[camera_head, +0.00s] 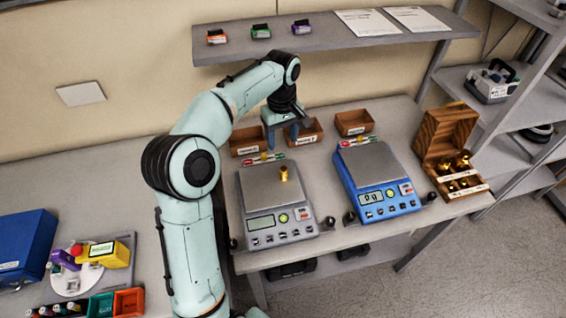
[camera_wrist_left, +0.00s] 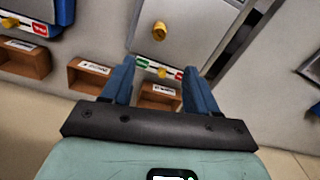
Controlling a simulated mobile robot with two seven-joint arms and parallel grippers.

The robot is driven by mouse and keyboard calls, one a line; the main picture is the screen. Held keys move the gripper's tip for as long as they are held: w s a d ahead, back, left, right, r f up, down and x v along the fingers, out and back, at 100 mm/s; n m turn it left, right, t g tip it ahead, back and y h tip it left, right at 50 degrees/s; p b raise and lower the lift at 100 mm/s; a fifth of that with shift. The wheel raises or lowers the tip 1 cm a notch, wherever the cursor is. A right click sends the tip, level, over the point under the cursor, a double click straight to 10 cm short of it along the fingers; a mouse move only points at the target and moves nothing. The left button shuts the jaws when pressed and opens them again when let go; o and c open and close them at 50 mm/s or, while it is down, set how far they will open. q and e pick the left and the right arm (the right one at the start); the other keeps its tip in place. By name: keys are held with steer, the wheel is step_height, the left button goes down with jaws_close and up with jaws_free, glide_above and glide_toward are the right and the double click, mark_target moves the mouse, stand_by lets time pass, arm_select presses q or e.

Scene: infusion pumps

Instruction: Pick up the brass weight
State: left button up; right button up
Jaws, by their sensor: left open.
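A small brass weight (camera_head: 284,173) stands on the metal pan of the grey scale (camera_head: 278,228), toward its right side. In the left wrist view the brass weight (camera_wrist_left: 159,31) shows on the pan, beyond the fingertips and roughly centred between them. My left gripper (camera_head: 282,139) is open and empty. It points down behind the grey scale, near the small wooden boxes, apart from the weight. It also shows in the left wrist view (camera_wrist_left: 158,68), with its two blue fingers spread. My right gripper is not in view.
A blue scale (camera_head: 377,182) with an empty pan stands to the right. A wooden case (camera_head: 444,132) of brass weights stands farther right. Small wooden boxes (camera_head: 354,122) line the back. A shelf (camera_head: 320,37) hangs above. Dark knobs (camera_head: 330,221) stand around the scales.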

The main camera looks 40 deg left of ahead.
arm_select(q)
steer(key=b, duration=0.1)
glide_above(284, 169)
steer(key=f, duration=0.7)
steer(key=shift+s+a+f, duration=0.15)
steer(key=shift+a+f, duration=0.2)
steer(key=shift+f, duration=0.5)
steer(key=f, duration=0.4)
steer(key=shift+d+f, duration=0.25)
steer(key=shift+d, duration=0.05)
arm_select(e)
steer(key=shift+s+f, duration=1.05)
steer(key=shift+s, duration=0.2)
arm_select(q)
jaws_close()
